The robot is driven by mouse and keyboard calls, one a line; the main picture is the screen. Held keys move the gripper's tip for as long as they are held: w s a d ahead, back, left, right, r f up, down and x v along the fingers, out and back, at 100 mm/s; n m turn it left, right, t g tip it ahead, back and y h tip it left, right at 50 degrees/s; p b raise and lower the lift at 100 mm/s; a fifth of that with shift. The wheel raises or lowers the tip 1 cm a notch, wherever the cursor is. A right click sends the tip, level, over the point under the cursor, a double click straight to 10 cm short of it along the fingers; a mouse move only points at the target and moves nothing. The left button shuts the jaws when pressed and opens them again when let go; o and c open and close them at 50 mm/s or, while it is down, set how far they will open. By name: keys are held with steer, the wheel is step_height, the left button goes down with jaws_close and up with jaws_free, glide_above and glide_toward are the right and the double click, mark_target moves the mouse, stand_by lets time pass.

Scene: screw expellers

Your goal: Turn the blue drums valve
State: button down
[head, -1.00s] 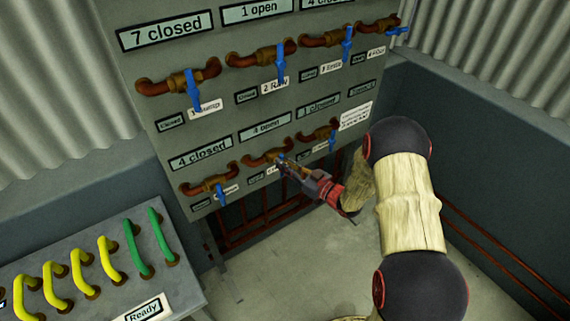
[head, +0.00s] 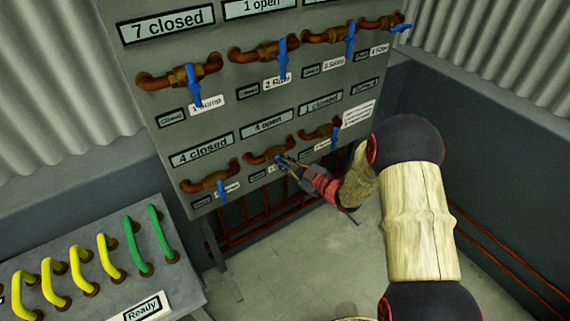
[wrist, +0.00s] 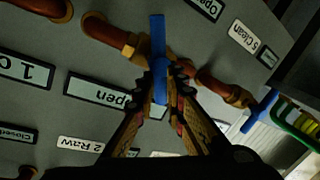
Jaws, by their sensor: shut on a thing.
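The panel's lower row has three brown pipe valves with blue lever handles. My gripper (head: 284,163) is at the middle valve (head: 258,158), under the "4 open" display (head: 267,125). In the wrist view my gripper (wrist: 164,76) has its two fingers on either side of the blue handle (wrist: 158,36) and is shut on it. The handle's far end sticks out beyond the fingertips. The name plate under this valve is mostly hidden in the head view, so I cannot read whether it says drums.
Neighbouring lower valves stand close by: one at left (head: 209,182) under "4 closed", one at right (head: 320,131) under "1 closed". An upper row of valves (head: 182,78) is above. A console (head: 90,255) with yellow and green handles stands at lower left. Floor below is clear.

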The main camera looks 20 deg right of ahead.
steer(key=n+h+b, duration=0.1)
steer(key=n, duration=0.1)
steer(key=n+b, duration=0.2)
steer(key=shift+a+f+n+h+b, duration=0.2)
steer(key=shift+a+n+h+b, duration=0.1)
steer(key=shift+a+n+h, duration=0.1)
stand_by(0.5)
steer(key=c, duration=1.8)
jaws_free()
steer(key=shift+s, duration=0.1)
steer(key=shift+c, duration=0.2)
steer(key=shift+o, duration=0.2)
steer(key=v, duration=1.2)
